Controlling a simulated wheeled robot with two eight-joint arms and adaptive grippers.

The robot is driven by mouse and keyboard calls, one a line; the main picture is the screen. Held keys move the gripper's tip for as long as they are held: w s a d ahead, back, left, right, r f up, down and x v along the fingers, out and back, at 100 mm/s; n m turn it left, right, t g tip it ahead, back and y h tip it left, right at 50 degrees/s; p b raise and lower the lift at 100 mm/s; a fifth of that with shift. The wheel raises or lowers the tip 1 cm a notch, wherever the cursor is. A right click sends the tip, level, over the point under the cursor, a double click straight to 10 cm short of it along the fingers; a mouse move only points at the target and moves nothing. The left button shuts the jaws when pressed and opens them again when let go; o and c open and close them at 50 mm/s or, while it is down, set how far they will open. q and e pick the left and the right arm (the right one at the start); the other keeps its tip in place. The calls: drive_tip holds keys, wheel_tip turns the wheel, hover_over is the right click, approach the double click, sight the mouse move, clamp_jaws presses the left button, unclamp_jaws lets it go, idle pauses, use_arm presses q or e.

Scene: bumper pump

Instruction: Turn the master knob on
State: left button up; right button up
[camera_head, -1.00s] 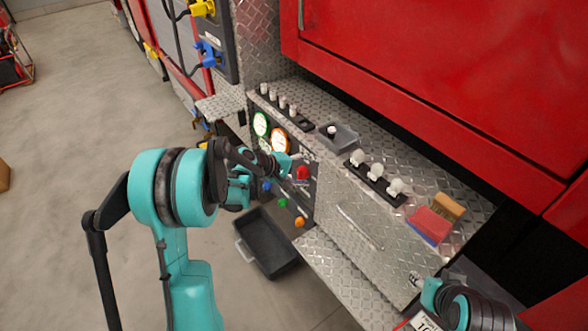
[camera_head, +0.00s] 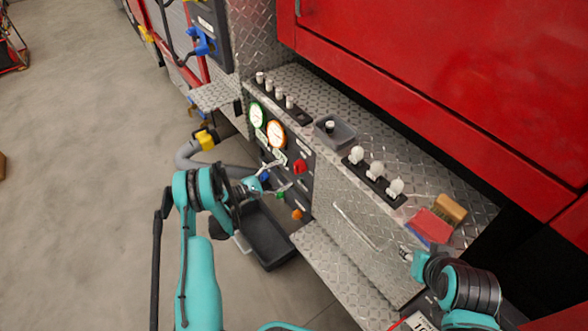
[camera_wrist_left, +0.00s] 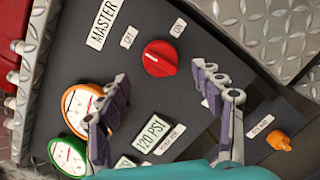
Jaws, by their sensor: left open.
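The red master knob (camera_head: 300,167) sits on the dark control panel, below the orange-rimmed gauge. In the left wrist view the knob (camera_wrist_left: 160,58) lies near the "MASTER" label (camera_wrist_left: 103,24), with a small OFF-like label (camera_wrist_left: 129,38) and an "ON" label (camera_wrist_left: 178,27) beside it. A small pale mark shows on its face. My left gripper (camera_head: 280,176) is open and faces the panel just left of the knob. In the left wrist view its fingers (camera_wrist_left: 161,76) are spread wide, with the knob showing between and beyond the tips, apparently untouched. My right gripper (camera_head: 405,253) is by the lower right cabinet front; its fingers are unclear.
Green (camera_head: 257,114) and orange (camera_head: 276,134) gauges are on the panel. An orange knob (camera_head: 297,214) sits lower. A grey tray (camera_head: 334,131) and white knobs (camera_head: 376,170) line the metal ledge. A dark bin (camera_head: 270,237) is below the panel.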

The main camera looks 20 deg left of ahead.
sight(295, 173)
use_arm(q)
drive_tip(key=b+x, duration=0.1)
drive_tip(key=x, duration=0.4)
drive_tip(key=shift+w+d, duration=0.25)
drive_tip(key=c, duration=1.2)
